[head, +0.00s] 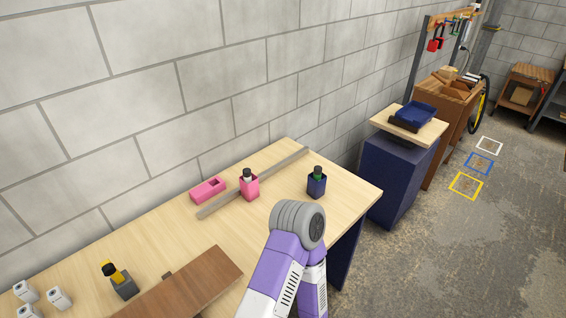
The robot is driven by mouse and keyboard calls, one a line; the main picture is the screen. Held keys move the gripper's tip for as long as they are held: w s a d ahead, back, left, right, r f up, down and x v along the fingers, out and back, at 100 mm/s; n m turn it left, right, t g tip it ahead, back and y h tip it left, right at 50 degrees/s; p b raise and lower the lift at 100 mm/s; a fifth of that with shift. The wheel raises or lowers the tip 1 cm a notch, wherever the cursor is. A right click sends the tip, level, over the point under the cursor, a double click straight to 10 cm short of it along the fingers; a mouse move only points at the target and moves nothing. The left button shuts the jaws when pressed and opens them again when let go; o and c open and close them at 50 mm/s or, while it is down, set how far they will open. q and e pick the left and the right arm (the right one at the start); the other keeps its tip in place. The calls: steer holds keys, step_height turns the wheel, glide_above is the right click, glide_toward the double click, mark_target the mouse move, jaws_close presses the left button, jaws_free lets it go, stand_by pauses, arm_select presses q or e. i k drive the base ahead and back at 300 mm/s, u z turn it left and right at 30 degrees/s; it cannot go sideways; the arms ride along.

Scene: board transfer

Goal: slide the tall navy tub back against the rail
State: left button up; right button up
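The tall navy tub (317,186) stands upright on the light wood table, near its right end. A dark-capped item with some green sticks up out of it. The rail (284,164) is a long grey-brown strip lying along the back of the table. The navy tub is in front of the rail, with bare wood between them. One of my arms, purple and white with a grey joint, reaches in from the bottom in front of the tub. I cannot tell which arm it is. Neither gripper shows.
A brown board (195,284), a grey tub (124,288) and several white pieces (59,298) are at the left. The table's right edge is near the navy tub.

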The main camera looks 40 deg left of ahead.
mark_target(316, 190)
steer(key=u, duration=0.7)
